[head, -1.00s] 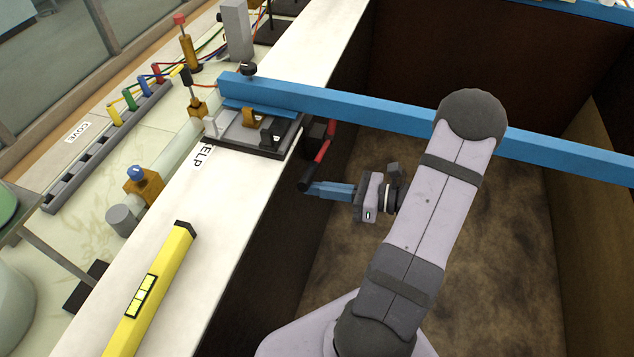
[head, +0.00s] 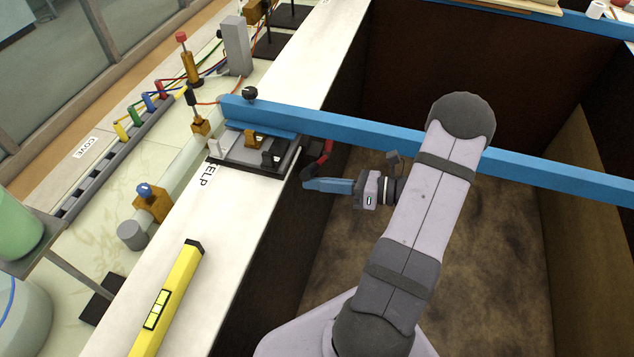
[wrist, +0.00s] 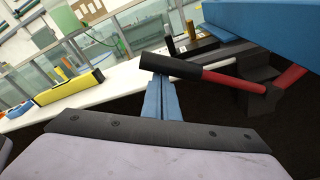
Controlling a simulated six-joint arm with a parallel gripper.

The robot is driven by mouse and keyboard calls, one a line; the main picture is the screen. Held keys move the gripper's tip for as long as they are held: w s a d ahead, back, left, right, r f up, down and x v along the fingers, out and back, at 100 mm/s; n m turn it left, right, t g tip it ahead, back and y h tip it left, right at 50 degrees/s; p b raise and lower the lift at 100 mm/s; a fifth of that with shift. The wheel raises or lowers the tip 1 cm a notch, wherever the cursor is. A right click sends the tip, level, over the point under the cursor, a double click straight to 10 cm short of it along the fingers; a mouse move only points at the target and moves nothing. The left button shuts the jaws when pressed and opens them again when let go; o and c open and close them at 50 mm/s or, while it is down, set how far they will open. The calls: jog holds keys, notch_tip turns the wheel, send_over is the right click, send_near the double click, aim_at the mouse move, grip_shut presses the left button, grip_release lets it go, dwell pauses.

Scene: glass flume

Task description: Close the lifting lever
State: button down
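The lifting lever has a red shaft (head: 321,153) and hangs off the inner side of a dark carriage (head: 255,153) on the flume's left wall. In the wrist view its black grip (wrist: 170,66) lies across the tips of my gripper, with the red shaft running right. My gripper (head: 312,184) has blue fingers side by side with no clear gap, so it looks shut. In the head view the grip is mostly hidden around the fingertips.
A blue beam (head: 370,128) crosses the flume above my gripper, close to my arm. A yellow level (head: 168,297) lies on the white wall top (head: 225,235). Coloured plugs and a valve stand left of it. The flume's inside below the gripper is clear.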

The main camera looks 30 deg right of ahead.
jog(key=shift+w+d+r, duration=0.15)
jog(key=shift+r, duration=0.15)
notch_tip(320, 180, down, 4)
jog(key=s+a+b, duration=0.1)
jog(key=a+b, duration=0.1)
jog(key=a, duration=0.1)
jog(key=b+v, duration=0.2)
jog(key=v, duration=0.8)
jog(key=shift+s+d+b, duration=0.15)
jog(key=shift+d+b, duration=0.2)
